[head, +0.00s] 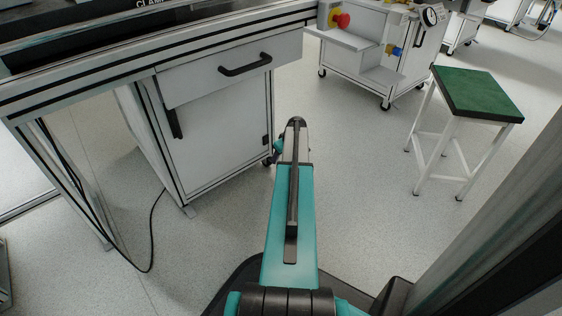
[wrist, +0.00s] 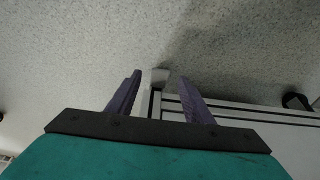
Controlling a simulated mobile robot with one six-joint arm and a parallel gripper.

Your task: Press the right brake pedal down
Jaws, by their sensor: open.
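My gripper (wrist: 160,76) is open in the wrist view, with two purple fingers apart and nothing held. A white cabinet (wrist: 235,112) lies beyond the fingers, with its edge between them and a small pale foot or pedal-like piece (wrist: 159,74) at its corner. A dark caster (wrist: 297,101) is at the right. In the head view the white cabinet (head: 222,130) stands left of my arm, with a pale piece at its lower front corner (head: 188,211) and a dark caster (head: 268,160) partly behind my arm. I cannot tell which part is the right brake pedal.
A workbench (head: 165,60) stands over the cabinet, with a black cable (head: 153,230) on the floor below. A green-topped stool (head: 478,92) is at the right. A white cart (head: 375,65) on casters stands at the back. The speckled floor between them is clear.

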